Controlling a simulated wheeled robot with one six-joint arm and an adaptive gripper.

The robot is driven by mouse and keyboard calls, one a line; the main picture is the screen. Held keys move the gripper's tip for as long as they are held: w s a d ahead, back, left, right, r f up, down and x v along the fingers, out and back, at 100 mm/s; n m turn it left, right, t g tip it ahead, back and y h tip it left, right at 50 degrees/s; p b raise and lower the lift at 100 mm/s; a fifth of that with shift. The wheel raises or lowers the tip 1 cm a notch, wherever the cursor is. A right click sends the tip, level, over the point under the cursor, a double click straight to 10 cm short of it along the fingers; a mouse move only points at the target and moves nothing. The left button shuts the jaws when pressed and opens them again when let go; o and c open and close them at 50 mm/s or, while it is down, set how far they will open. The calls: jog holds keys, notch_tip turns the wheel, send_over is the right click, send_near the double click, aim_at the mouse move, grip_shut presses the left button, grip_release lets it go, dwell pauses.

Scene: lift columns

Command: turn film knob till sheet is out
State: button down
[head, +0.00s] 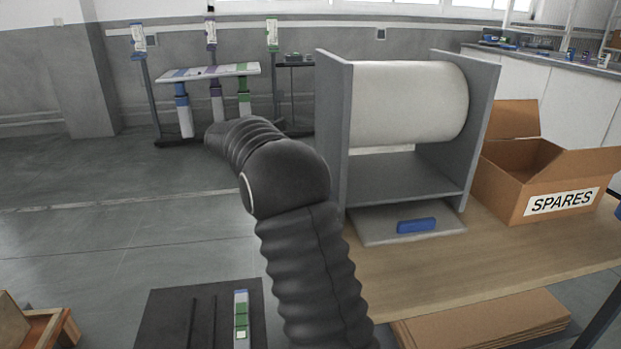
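A wide white roll of film (408,102) lies level between the two upright side panels of a grey stand (333,130) on a wooden table. A short pale strip (388,149) shows just under the roll; I cannot tell if it is the sheet's edge. I see no knob on the parts of the stand that show. My black ribbed arm rises in front of the table and bends away to the left of the stand. My gripper is not visible.
A grey plate (375,227) with a blue block (416,225) lies before the stand on the table (480,265). An open SPARES box (518,200) stands right of it. Flat cardboard (485,320) lies below. Lift columns (184,110) stand back left; floor there is clear.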

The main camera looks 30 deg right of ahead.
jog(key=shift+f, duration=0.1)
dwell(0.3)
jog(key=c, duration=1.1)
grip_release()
